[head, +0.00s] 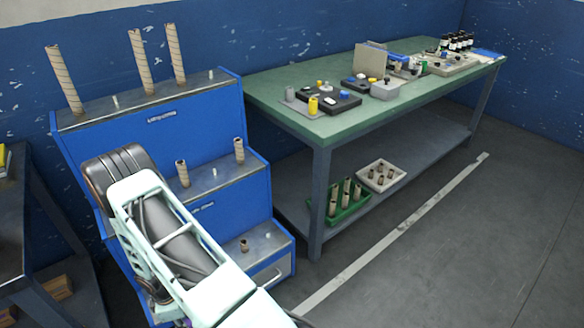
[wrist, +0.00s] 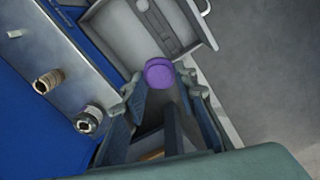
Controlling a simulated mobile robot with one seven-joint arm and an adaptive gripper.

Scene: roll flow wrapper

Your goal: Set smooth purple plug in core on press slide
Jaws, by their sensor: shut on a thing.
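My gripper (wrist: 162,82) is shut on a smooth purple plug (wrist: 159,71), held at its fingertips in the wrist view. The plug is apart from the brown cores. In the wrist view, one core (wrist: 48,82) and a second core (wrist: 88,120) stand to the left on a grey metal ledge. In the head view, a short core (head: 244,246) stands on the lowest step of the blue stepped cabinet (head: 222,231). My gripper and the plug do not show in the head view. I cannot tell which part is the press slide.
An open grey tray or drawer (wrist: 203,44) with a handle lies beyond the plug. Taller cores (head: 140,62) stand on the cabinet's top step. A green workbench (head: 262,88) with parts stands to the right, with core crates (head: 346,214) below. The floor at right is clear.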

